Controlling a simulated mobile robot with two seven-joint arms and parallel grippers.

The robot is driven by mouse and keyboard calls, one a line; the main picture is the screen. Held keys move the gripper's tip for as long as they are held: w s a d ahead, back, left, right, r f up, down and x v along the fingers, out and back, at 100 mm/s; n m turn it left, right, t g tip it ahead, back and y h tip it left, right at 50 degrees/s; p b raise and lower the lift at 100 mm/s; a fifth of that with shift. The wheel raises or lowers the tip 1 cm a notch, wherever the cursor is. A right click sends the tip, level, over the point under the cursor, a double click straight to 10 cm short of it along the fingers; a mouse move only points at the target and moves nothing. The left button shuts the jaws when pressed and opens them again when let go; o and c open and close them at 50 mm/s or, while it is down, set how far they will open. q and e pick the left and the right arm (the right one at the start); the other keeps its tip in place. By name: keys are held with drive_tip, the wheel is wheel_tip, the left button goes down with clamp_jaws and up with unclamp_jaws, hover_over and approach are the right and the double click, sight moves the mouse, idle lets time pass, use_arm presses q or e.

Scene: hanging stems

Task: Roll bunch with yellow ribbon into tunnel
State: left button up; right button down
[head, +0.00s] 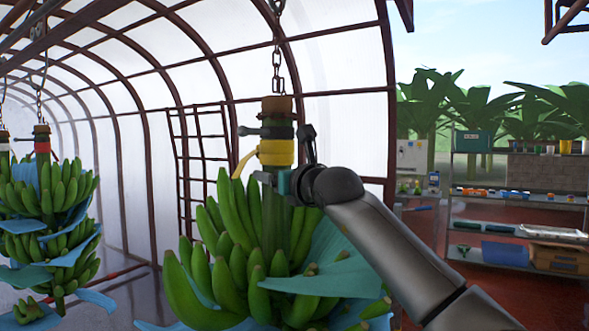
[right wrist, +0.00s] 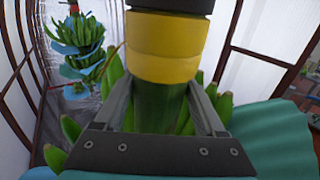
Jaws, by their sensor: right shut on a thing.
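The bunch with yellow ribbon (head: 235,245) hangs upright from a chain in the middle of the head view, with blue sheets among its green fingers. Its yellow ribbon (head: 276,152) wraps the stem below a black band and also shows in the right wrist view (right wrist: 165,48). My right gripper (head: 283,181) is shut on the stem just below the ribbon; in the right wrist view its two fingers (right wrist: 161,100) flank the green stem (right wrist: 160,112). The tunnel (head: 140,120) has dark red arches and translucent walls behind and left of the bunch. My left gripper is out of view.
Another bunch with a red ribbon (head: 42,147) hangs at the left, apart from this one. A red lattice frame (head: 203,165) stands behind the yellow-ribbon bunch. Metal shelves (head: 520,200) with boxes and tools stand at the right, with leafy plants beyond.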

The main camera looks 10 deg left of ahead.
drive_tip(key=shift+w+a+p, duration=0.2)
drive_tip(key=shift+a, duration=0.3)
drive_tip(key=shift+w+a+p, duration=0.15)
drive_tip(key=shift+w+a, duration=0.05)
drive_tip(key=shift+a, duration=0.25)
drive_tip(key=shift+d, duration=0.1)
unclamp_jaws()
drive_tip(key=shift+s, duration=0.1)
drive_tip(key=shift+b+v, duration=0.8)
drive_tip(key=shift+v, duration=0.1)
drive_tip(key=shift+b+v, duration=0.55)
drive_tip(key=shift+v, duration=0.55)
drive_tip(key=b, duration=0.3)
hover_over(304, 232)
